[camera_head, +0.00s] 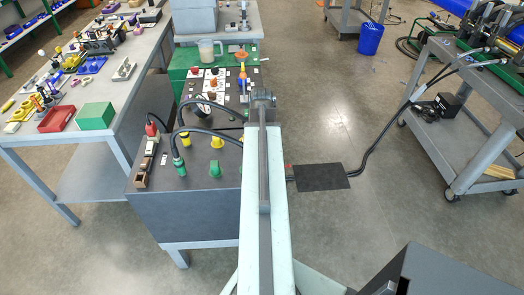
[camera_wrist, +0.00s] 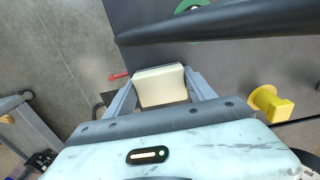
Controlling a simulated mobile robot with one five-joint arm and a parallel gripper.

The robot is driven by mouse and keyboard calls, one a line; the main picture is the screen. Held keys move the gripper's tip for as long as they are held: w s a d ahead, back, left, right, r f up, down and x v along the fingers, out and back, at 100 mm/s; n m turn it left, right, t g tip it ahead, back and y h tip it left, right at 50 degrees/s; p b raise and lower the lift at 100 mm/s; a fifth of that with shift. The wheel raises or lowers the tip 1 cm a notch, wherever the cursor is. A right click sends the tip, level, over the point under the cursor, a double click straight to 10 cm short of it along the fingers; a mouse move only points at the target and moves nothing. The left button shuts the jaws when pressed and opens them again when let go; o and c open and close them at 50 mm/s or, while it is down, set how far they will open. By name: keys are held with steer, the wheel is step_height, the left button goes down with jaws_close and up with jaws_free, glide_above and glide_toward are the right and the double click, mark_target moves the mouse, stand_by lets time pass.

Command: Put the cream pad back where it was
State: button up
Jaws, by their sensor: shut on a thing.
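The cream pad (camera_wrist: 160,86) is a small pale block in the wrist view. My gripper (camera_wrist: 162,80) is shut on it, with one grey finger at each side. Beyond the pad are the edge of a dark grey top and the floor; I cannot tell how high the pad is held above the top. In the head view my own arm hides the gripper and the pad. Where the pad was before does not show.
A thick black cable (camera_wrist: 230,22) crosses close to the pad. A yellow knob (camera_wrist: 271,103) stands to the right. The dark grey cabinet (camera_head: 190,215) carries several plugs and a green knob (camera_head: 216,169). A grey trolley (camera_head: 470,130) stands right, past open floor.

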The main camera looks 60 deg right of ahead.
steer(key=shift+f, duration=0.2)
steer(key=o, duration=1.2)
steer(key=shift+r, duration=0.1)
step_height(320, 180, up, 12)
steer(key=p, duration=1.2)
steer(key=shift+r, duration=0.15)
